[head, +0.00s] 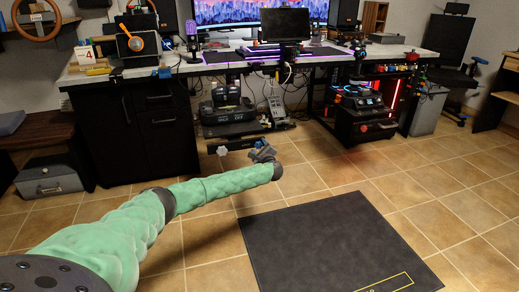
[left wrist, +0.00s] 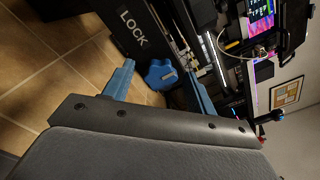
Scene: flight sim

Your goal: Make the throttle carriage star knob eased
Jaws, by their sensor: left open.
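The star knob (left wrist: 160,74) is a blue lobed knob with a small pale mark in the left wrist view. It shows as a small pale knob (head: 222,150) in the head view, low in front of the desk. A dark panel lettered LOCK (left wrist: 134,30) is beside it. My left gripper (head: 262,152) is at the end of the green-sleeved arm, to the right of the knob in the head view. Its two blue fingers are spread apart, with the knob showing between and beyond them in the left wrist view. I cannot see contact. My right gripper is not in view.
The desk (head: 230,63) stands above and behind the knob, with pedals (head: 228,105) on a low rig beneath. A black cabinet (head: 135,130) stands at left. A dark mat (head: 320,240) lies on the tiled floor. Open floor lies right of the arm.

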